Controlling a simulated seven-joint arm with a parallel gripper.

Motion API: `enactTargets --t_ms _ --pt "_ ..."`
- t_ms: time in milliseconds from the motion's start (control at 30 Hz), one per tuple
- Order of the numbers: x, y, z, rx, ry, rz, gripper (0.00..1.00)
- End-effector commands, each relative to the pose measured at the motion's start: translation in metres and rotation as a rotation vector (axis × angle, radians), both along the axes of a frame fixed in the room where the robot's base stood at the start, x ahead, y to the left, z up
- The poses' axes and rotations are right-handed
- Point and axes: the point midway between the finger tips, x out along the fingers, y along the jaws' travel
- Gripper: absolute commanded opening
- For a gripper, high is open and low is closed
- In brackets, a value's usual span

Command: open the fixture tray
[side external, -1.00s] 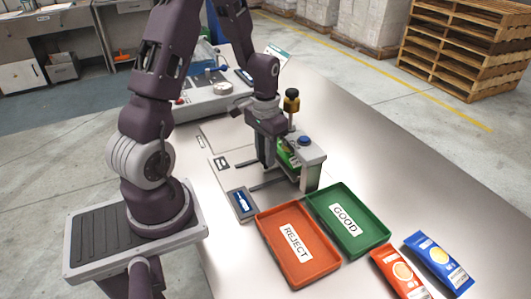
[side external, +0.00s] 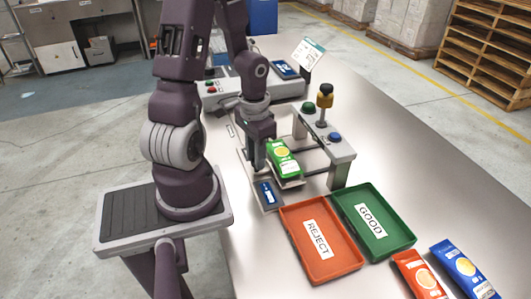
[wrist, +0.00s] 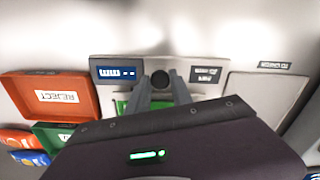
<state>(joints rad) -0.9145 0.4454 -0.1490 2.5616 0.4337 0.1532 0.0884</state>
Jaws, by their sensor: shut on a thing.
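The fixture tray (side external: 291,184) is drawn out on its dark rails toward my base, clear of the grey bridge-shaped frame (side external: 341,158). A green packet (side external: 283,157) with a yellow label lies on it. My gripper (side external: 258,166) is at the tray's near side, pointing down. In the wrist view my gripper's fingers (wrist: 160,76) close on either side of a dark round knob (wrist: 160,80), which appears to be the tray's handle. Most of the green packet is hidden there behind my gripper's body.
An orange REJECT tray (side external: 334,263) and a green GOOD tray (side external: 388,245) stand at the front. Orange (side external: 417,276) and blue (side external: 464,270) packets lie to their right. A yellow-and-black post (side external: 325,95) and buttons top the frame. A small blue display (side external: 267,194) sits near the tray.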

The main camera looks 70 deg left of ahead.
Motion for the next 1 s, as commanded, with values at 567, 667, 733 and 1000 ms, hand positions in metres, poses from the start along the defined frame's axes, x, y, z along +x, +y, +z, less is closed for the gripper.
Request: enactTargets --t_ms 567,667,733,1000 --pt "0.001 0.000 0.000 0.000 -0.001 -0.001 0.48" --pt "0.001 0.001 0.005 0.002 -0.003 0.002 0.48" --pt "0.002 0.002 0.016 0.005 -0.007 0.004 0.48" --pt "0.001 0.001 0.065 0.008 -0.001 0.001 0.48"
